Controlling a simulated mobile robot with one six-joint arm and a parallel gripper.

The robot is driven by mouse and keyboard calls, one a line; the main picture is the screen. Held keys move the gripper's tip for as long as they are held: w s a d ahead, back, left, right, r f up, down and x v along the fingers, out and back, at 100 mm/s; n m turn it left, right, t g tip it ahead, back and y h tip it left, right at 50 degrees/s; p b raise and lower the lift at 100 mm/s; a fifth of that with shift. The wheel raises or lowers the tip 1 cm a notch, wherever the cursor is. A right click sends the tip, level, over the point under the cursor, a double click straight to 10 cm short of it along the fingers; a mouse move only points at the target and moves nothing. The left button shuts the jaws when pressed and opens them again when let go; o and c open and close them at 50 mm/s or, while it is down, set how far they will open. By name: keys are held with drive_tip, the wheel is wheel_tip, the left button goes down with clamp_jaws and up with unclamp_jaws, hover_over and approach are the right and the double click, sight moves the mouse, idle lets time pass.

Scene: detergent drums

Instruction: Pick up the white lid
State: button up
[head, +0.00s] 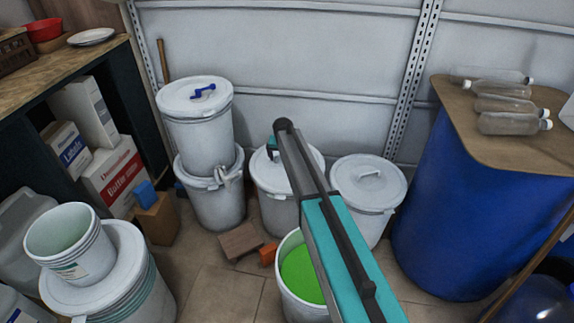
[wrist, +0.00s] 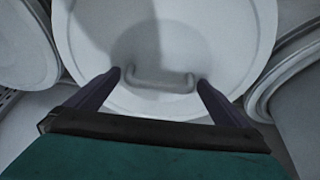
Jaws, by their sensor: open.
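A white lid (wrist: 215,50) with a raised grey-white bar handle (wrist: 160,82) fills the middle of the wrist view. In the head view this looks like the lid (head: 307,163) on the middle drum, partly hidden behind my arm. My gripper (wrist: 160,78) is open and empty, its two dark fingertips at either end of the handle in the picture. I cannot tell how far they are above the lid. In the head view my gripper (head: 272,148) is a small dark and teal shape over that lid.
A lidded white drum (head: 368,184) stands to the right, and stacked white drums (head: 205,140) stand to the left. An open bucket of green stuff (head: 300,276) is in front, beneath my arm. A blue barrel (head: 440,215) carries a board with bottles. Bricks (head: 240,241) lie on the floor.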

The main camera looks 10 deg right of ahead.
drive_tip(key=c, duration=1)
drive_tip(key=shift+c, duration=0.2)
drive_tip(key=shift+r, duration=0.8)
wheel_tip(320, 180, up, 2)
drive_tip(key=shift+r+p, duration=0.2)
drive_tip(key=shift+p, duration=0.1)
drive_tip(key=s, duration=1)
drive_tip(key=s+r, duration=0.1)
drive_tip(key=s, duration=0.5)
drive_tip(key=shift+d+p, duration=0.1)
drive_tip(key=shift+p, duration=0.3)
drive_tip(key=shift+r, duration=0.15)
